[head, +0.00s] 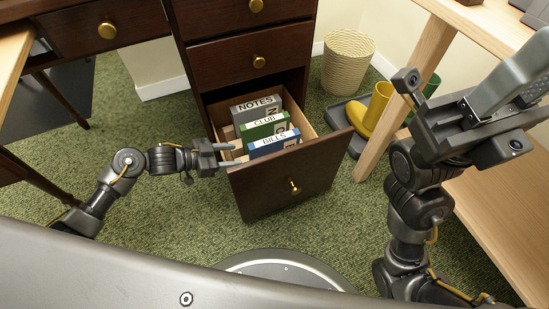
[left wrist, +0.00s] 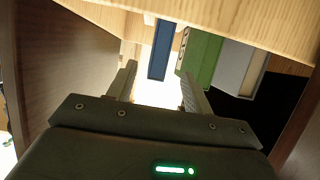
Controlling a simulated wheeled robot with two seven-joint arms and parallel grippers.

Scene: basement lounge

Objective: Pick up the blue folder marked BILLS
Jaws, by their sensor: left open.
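The blue folder marked BILLS (head: 272,143) stands upright at the front of an open lower drawer (head: 290,188). A green folder marked CLUB (head: 264,126) and a grey one marked NOTES (head: 256,107) stand behind it. My left gripper (head: 232,154) is open at the drawer's left side, just left of the blue folder. In the left wrist view, the blue folder (left wrist: 161,50) appears beyond and between the open fingers (left wrist: 158,88), with nothing gripped. The green folder (left wrist: 202,58) is to its right.
The dark wooden desk pedestal (head: 232,58) rises behind the drawer. A wicker basket (head: 348,62) and yellow boots (head: 371,112) on a grey tray stand to the right. A light wooden table leg (head: 395,105) is near the right arm. Green carpet lies in front.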

